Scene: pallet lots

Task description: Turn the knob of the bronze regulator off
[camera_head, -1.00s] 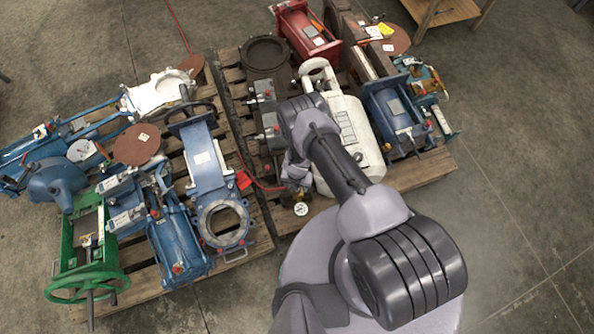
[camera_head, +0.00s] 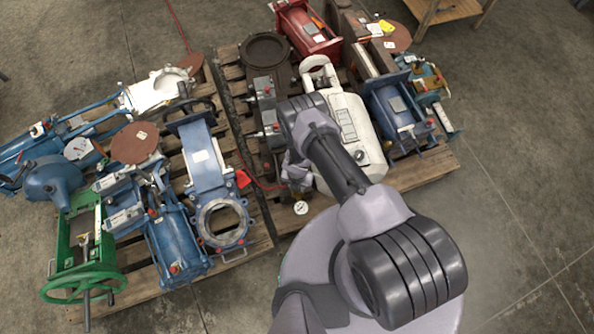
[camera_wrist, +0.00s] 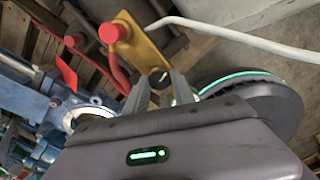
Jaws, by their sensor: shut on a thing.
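The bronze regulator (camera_wrist: 148,48) shows in the wrist view as a gold-coloured body with a red cap at its upper left end. Its small dark knob (camera_wrist: 160,75), with a pale mark, sits between my fingertips. My gripper (camera_wrist: 160,83) is shut on this knob. In the head view my gripper (camera_head: 294,178) is low over the front of the right pallet, and my arm hides most of the regulator. A small round white gauge (camera_head: 301,208) shows just below the gripper there.
A white machine (camera_head: 352,135) and a blue one (camera_head: 396,118) stand right of the gripper. Grey valve bodies (camera_head: 264,100) stand behind it. A red hose (camera_head: 262,185) runs on its left. A pale hose (camera_wrist: 235,35) crosses the wrist view. Open floor lies right.

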